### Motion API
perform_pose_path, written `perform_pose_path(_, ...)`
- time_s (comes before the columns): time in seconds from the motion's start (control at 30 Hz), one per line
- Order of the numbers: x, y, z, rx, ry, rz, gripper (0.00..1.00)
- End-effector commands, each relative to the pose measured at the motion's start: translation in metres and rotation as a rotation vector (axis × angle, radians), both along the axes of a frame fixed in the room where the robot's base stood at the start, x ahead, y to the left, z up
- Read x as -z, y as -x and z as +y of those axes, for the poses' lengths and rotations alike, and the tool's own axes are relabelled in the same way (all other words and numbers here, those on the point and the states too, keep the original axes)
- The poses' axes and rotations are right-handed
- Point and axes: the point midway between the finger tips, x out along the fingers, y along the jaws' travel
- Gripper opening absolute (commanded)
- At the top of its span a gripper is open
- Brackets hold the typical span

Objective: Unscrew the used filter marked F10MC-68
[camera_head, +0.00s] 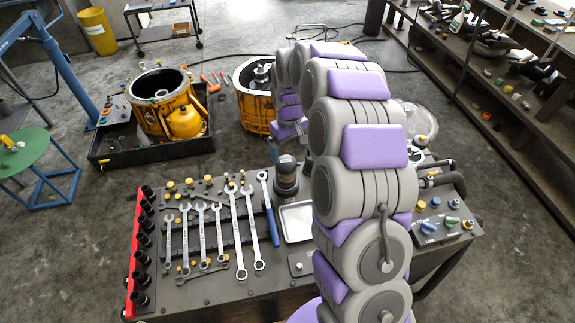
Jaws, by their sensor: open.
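A dark cylinder (286,179) that looks like a filter stands upright near the back edge of the dark workbench (208,292), just left of my arm. Its marking is too small to read, so I cannot tell if it is F10MC-68. Another dark piece shows in part right beside it, against my arm. My grey and purple arm rises from the bottom right, bends over at the top and comes down behind the bench's back edge. My gripper's jaws cannot be made out; my own arm links cover that area.
Several wrenches (220,228) lie on the bench, with a red socket rail (135,245) at left and a white tray (296,221) mid-bench. Yellow housings (167,118) stand on the floor behind. Hoses and knobs (452,221) sit at right. A shelf rack (480,75) lines the right.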

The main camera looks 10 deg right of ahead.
Motion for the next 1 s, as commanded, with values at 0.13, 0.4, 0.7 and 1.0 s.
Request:
perform_pose_path(0.13,0.004,-0.001,0.004,0.195,0.006,-0.002,0.98)
perform_pose_path(0.4,0.003,-0.001,0.005,0.56,0.006,-0.001,0.98)
perform_pose_path(0.7,0.003,0.0,0.0,0.964,0.001,0.003,0.98)
perform_pose_path(1.0,0.03,0.0,0.005,1.147,0.008,0.009,0.98)
